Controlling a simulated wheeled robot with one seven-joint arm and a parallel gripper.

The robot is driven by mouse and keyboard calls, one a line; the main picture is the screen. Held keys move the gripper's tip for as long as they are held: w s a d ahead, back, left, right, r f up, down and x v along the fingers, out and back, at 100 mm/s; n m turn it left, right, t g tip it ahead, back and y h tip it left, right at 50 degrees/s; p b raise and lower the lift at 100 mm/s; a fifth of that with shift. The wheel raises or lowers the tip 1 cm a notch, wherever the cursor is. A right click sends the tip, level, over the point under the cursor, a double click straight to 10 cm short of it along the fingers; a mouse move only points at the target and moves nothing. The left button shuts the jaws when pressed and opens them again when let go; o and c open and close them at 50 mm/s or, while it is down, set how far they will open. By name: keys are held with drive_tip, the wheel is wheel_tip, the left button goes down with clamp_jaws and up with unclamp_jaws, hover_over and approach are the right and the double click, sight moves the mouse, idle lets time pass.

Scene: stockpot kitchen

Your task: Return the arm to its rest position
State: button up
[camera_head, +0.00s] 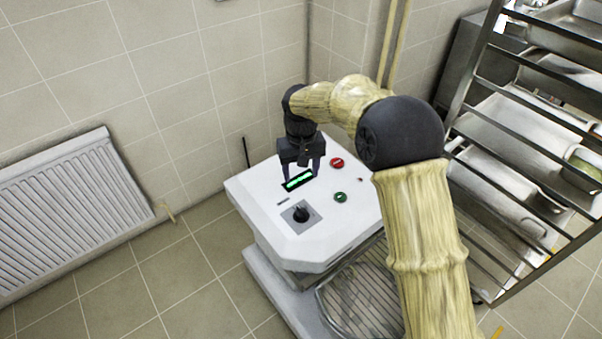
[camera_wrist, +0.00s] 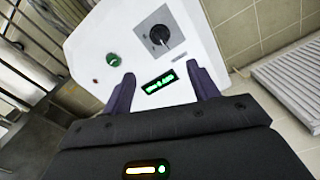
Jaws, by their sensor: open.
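My gripper (camera_head: 303,168) is above the white control panel (camera_head: 255,205) of a machine, over its lit green display (camera_head: 298,180). In the wrist view my gripper (camera_wrist: 160,84) has its two dark fingers spread apart with nothing between them. The display (camera_wrist: 160,83) shows beyond and between the fingertips. I cannot tell whether the fingertips touch the panel. My arm reaches from the lower right of the head view up and over to the panel.
The panel carries a red button (camera_head: 337,163), a green button (camera_head: 340,197) and a black knob (camera_head: 301,213). A metal rack (camera_head: 470,110) with trays stands close at the right. A radiator (camera_head: 75,205) is on the left wall. Floor between radiator and machine is clear.

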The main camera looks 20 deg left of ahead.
idle(0.3)
drive_tip(key=d+r+m+t+p, duration=0.1)
drive_tip(key=d+r+m+p, duration=0.3)
drive_tip(key=d, duration=0.8)
drive_tip(key=d+r+p, duration=0.2)
drive_tip(key=d+r, duration=0.4)
drive_tip(key=d, duration=0.6)
drive_tip(key=s+d+r+m+p, duration=0.1)
drive_tip(key=s+d+m+p, duration=0.1)
drive_tip(key=s+d, duration=0.4)
drive_tip(key=s+d+r+m+t+p, duration=0.1)
drive_tip(key=s+d+r+m, duration=0.1)
drive_tip(key=s+d, duration=0.5)
drive_tip(key=d, duration=0.3)
drive_tip(key=shift+s+d+r+t+p, duration=0.25)
drive_tip(key=shift+s+d+t+p, duration=0.05)
drive_tip(key=shift+p, duration=0.1)
